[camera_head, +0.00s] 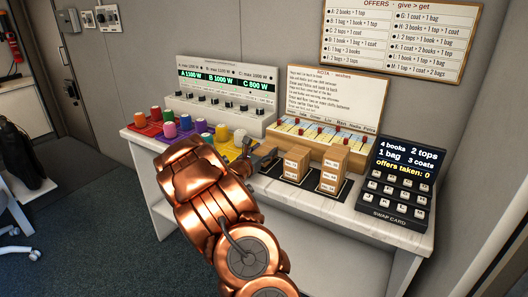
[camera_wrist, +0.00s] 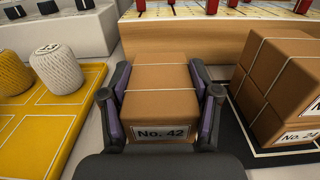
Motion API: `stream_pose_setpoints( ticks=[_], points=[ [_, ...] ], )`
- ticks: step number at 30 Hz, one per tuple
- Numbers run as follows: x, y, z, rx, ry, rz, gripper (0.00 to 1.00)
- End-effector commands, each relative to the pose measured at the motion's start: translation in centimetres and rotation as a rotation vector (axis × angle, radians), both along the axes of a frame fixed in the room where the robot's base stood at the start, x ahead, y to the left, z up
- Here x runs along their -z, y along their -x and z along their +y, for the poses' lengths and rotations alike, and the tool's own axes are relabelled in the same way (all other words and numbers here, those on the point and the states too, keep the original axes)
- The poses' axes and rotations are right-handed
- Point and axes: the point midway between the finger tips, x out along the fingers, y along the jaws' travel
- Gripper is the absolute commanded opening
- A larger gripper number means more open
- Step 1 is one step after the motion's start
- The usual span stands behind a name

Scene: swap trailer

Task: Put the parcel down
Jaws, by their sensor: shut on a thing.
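My gripper (camera_wrist: 162,96) is shut on a brown, string-tied parcel (camera_wrist: 158,102) labelled "No. 42", one finger on each side of it. The parcel looks level. Whether it touches the surface below cannot be told. In the head view my gripper (camera_head: 263,160) is over the white table, left of the stacked parcels, and the held parcel cannot be made out clearly. A stack of brown parcels (camera_head: 294,164) and another stack (camera_head: 332,170) stand on black mats. A stack also shows to the right of the held parcel in the wrist view (camera_wrist: 285,88), with a gap between.
A wooden-based board (camera_head: 331,106) stands behind the parcels. A black swap-card panel (camera_head: 402,180) is at the right. The table's front edge (camera_head: 350,226) has clear room.

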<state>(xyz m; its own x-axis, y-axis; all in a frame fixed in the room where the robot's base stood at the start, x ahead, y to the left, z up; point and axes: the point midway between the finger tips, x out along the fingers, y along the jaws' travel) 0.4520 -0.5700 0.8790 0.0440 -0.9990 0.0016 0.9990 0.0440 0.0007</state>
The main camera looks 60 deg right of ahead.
Motion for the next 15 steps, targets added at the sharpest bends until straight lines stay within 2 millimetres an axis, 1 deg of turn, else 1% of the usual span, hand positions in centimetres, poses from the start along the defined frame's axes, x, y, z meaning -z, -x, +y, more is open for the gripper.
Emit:
stream_pose_setpoints(
  ticks=[15],
  points=[
    [1.2, 0.0, 0.0, 0.001, -0.001, 0.001, 0.23]
  ],
)
